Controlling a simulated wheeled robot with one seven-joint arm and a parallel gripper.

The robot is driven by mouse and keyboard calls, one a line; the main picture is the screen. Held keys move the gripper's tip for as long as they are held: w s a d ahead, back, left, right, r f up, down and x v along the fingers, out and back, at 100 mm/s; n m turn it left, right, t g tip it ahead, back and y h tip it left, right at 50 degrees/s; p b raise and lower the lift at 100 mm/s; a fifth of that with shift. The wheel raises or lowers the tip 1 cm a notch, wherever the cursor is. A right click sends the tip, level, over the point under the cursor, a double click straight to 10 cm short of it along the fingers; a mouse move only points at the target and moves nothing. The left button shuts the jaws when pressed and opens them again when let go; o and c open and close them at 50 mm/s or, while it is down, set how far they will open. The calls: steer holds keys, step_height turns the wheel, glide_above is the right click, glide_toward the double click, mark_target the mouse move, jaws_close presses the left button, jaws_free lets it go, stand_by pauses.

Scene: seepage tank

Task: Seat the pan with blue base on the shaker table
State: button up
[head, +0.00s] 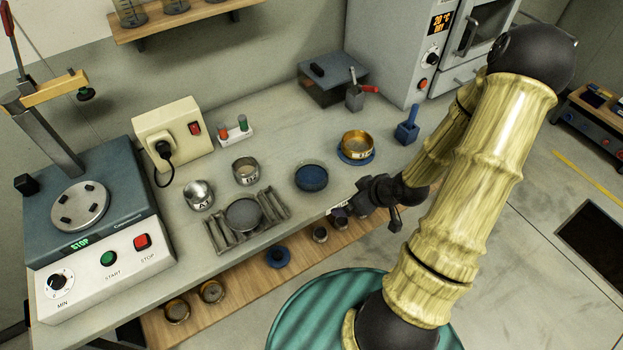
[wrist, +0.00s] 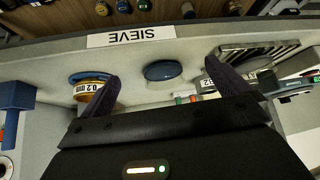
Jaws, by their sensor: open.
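A low round pan with a blue base (head: 311,177) sits on the grey bench, right of the slotted rack; it shows as a dark blue disc in the wrist view (wrist: 163,70). The shaker table, a round grey plate with several dark blocks (head: 80,207), is on the blue-grey machine at the far left, and nothing is seated on it. My gripper (head: 342,212) is at the bench's front edge, right of and nearer than the pan. In the wrist view its fingers (wrist: 161,75) are spread and empty, with the pan beyond, between them.
A brass sieve (head: 357,143) stands on a blue round base (head: 371,157) right of the pan. Metal cups "A1" (head: 199,194) and another (head: 246,171) stand left, near the slotted rack (head: 216,236). A socket box (head: 172,130) stands behind. A wooden shelf (head: 245,285) lies below the bench edge.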

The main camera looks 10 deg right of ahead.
steer(key=t+y, duration=0.1)
steer(key=t, duration=0.1)
steer(key=w+r+t+y, duration=0.1)
steer(key=t+y, duration=0.1)
steer(key=t, duration=0.1)
steer(key=shift+w+d+r+t+b, duration=0.1)
steer(key=shift+w+r+t+b, duration=0.1)
steer(key=shift+w+t+b, duration=0.15)
steer(key=shift+f, duration=0.15)
steer(key=b, duration=0.3)
glide_above(322, 176)
steer(key=s, duration=0.4)
steer(key=f, duration=0.4)
steer(key=shift+w+a+f, duration=0.1)
steer(key=shift+a, duration=0.25)
steer(key=shift+w+a+f, duration=0.1)
steer(key=shift+w+f, duration=0.05)
